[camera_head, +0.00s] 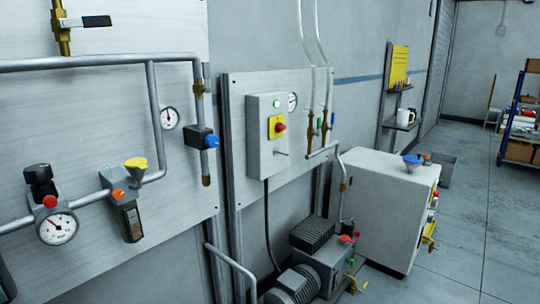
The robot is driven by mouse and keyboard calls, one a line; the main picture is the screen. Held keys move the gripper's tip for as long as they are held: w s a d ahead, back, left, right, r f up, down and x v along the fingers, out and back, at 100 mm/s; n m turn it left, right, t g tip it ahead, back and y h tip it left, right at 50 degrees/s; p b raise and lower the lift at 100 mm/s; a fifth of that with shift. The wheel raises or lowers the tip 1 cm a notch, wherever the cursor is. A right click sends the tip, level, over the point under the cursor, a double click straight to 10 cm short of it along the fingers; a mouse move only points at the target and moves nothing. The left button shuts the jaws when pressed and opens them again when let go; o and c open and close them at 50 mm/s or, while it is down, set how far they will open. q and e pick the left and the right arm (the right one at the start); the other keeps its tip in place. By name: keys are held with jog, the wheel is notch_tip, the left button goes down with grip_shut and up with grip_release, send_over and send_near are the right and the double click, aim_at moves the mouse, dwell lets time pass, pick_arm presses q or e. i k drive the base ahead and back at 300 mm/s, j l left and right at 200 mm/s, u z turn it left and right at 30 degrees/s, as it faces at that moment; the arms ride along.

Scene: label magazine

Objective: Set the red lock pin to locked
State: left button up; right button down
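Several small red parts show, and I cannot tell for sure which is the lock pin. A red knob (50,201) sits on the pipe fitting just above a round gauge (57,228), under a black knob (41,180), at the left. A red knob (281,127) sits on the yellow plate of the grey control box (267,145). A red part (346,239) is on the machine at the floor. Whether any pin is locked cannot be made out. Neither of my grippers is in view.
An orange-topped, yellow-capped filter unit (127,208) hangs on the left pipe. A blue-handled valve (204,140) is right of it. A motor unit (309,265) and white cabinet (389,203) stand by the wall. The floor (462,215) at right is clear up to a shelf rack (520,125).

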aim_at(49, 201)
jog(key=u, duration=1.25)
